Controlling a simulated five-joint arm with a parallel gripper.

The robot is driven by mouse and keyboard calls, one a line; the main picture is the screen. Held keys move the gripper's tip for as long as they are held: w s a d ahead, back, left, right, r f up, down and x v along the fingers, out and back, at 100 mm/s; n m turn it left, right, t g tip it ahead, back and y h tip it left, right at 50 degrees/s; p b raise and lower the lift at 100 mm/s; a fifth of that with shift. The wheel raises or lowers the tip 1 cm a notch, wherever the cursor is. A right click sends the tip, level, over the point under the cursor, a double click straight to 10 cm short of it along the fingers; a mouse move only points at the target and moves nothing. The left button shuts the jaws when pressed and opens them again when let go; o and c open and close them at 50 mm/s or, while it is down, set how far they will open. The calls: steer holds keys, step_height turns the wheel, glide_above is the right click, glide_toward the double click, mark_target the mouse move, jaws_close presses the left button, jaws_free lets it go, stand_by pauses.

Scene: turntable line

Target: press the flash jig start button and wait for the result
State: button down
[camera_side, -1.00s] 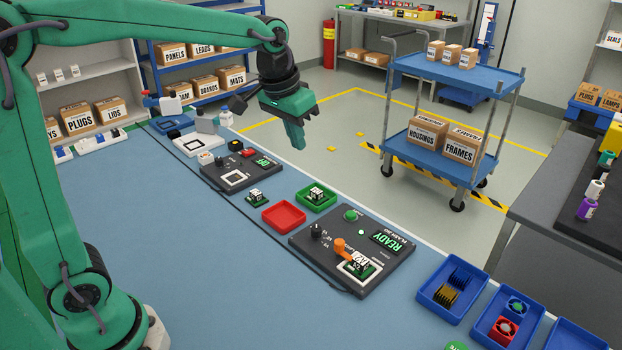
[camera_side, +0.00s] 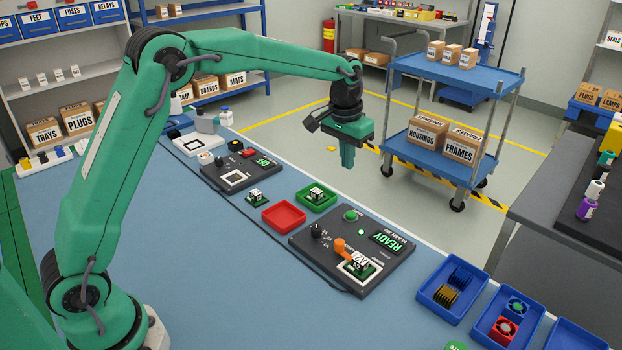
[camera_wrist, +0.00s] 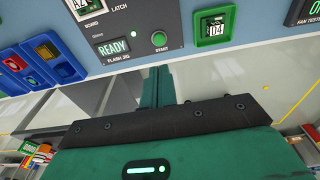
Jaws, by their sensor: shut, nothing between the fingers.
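The flash jig (camera_side: 318,262) is a dark box on the blue bench in the side view, and its display (camera_side: 390,242) reads READY. Its green start button (camera_side: 351,215) sits near the far edge, and it also shows in the wrist view (camera_wrist: 159,40) with the label START. A board (camera_side: 359,264) sits in the jig's white-framed nest, beside the orange latch (camera_side: 342,248). My gripper (camera_side: 347,165) is shut and empty. It hangs pointing down in the air, above and beyond the button in the side view, apart from the jig.
A red tray (camera_side: 284,217) and a green tray (camera_side: 316,198) holding a board lie left of the jig. The fan tester (camera_side: 240,168) stands further left. Blue bins (camera_side: 451,285) with parts are at the right. A blue trolley (camera_side: 415,158) stands beyond the bench.

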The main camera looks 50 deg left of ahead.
mark_target(350, 213)
steer(key=shift+w+f, duration=0.25)
steer(key=shift+f, duration=0.05)
steer(key=shift+f, duration=0.15)
steer(key=f, duration=0.4)
steer(key=w+f, duration=0.1)
steer(key=f, duration=0.8)
steer(key=shift+w+d+f, duration=0.15)
steer(key=shift+w+f, duration=0.1)
steer(key=shift+f, duration=0.05)
